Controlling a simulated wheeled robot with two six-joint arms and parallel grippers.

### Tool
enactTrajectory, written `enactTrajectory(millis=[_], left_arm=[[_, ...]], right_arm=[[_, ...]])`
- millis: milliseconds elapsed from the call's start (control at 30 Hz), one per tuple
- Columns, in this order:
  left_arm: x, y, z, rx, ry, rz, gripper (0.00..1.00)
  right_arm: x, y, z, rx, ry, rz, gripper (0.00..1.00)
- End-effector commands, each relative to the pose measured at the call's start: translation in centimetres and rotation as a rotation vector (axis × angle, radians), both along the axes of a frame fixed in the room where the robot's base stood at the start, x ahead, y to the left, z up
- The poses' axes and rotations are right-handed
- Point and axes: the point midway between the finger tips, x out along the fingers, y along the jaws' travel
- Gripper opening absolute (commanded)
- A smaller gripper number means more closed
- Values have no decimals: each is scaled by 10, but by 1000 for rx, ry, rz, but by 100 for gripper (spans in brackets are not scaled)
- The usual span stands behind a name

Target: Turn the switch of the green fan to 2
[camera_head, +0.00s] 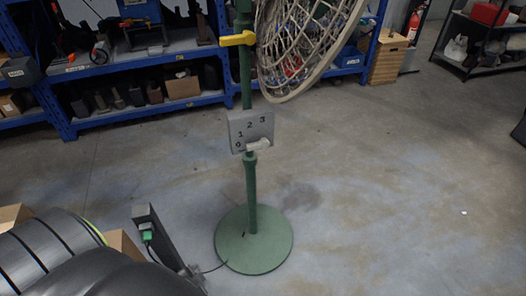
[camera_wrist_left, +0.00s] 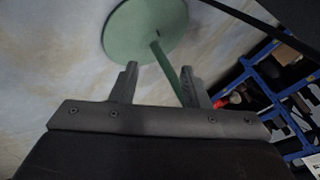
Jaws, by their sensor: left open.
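The green fan stands upright, with its green pole (camera_head: 252,195) on a round green base (camera_head: 254,240) and a pale wire cage (camera_head: 305,45) at the top. A grey switch box (camera_head: 236,119) on the pole is marked 0, 1, 2 and 3. Its pale knob (camera_head: 259,144) lies low on the panel, its left end near the 0. In the left wrist view, my left gripper (camera_wrist_left: 160,78) is open and empty, with the fan base (camera_wrist_left: 145,28) and pole (camera_wrist_left: 164,66) seen beyond its fingers. The switch is not visible there. My right gripper is out of view.
Blue shelving (camera_head: 150,111) stands behind. A wooden drawer unit (camera_head: 389,60) is at the back right. The floor (camera_head: 400,190) right of the fan is clear.

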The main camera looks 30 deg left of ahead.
Motion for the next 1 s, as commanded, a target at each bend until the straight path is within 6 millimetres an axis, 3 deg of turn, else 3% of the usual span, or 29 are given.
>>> enactTrajectory(millis=[167, 300, 433, 600, 700, 800, 1000], left_arm=[[68, 19, 62, 182, -172, -178, 42], [119, 23, 136, 376, -334, -339, 42], [152, 14, 210, 566, -477, -472, 42], [169, -6, 288, 768, -620, -590, 42], [171, -15, 315, 840, -668, -627, 42], [173, -19, 328, 875, -691, -644, 42], [189, -19, 334, 883, -697, -644, 42]], right_arm=[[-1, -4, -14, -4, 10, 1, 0], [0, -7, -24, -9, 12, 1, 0], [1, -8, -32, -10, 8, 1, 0], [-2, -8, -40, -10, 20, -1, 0], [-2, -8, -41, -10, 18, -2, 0], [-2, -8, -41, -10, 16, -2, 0], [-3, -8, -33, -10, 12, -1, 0]])
